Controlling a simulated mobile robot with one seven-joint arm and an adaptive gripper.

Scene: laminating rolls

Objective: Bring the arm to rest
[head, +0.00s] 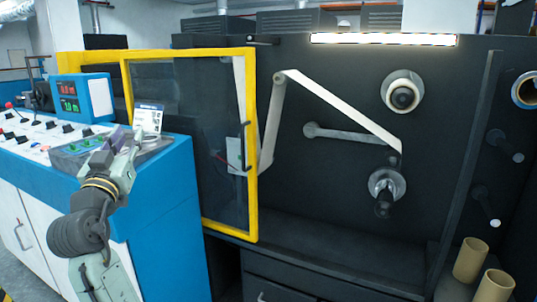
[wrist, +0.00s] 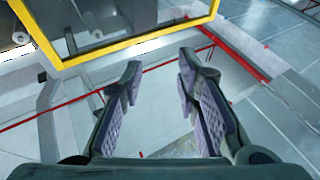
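My gripper (head: 124,140) is raised in the head view, in front of the blue and white control cabinet and left of the yellow-framed door. In the wrist view my gripper (wrist: 160,95) shows its two purple-padded fingers spread apart. Nothing is between them. My arm (head: 95,230) comes up from the bottom left of the head view.
The yellow-framed clear door (head: 251,150) stands right of my gripper. The control cabinet (head: 160,200) has knobs and a display box (head: 85,97). A white web (head: 335,107) runs over rollers on the dark machine. Two cardboard cores (head: 470,260) stand at lower right.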

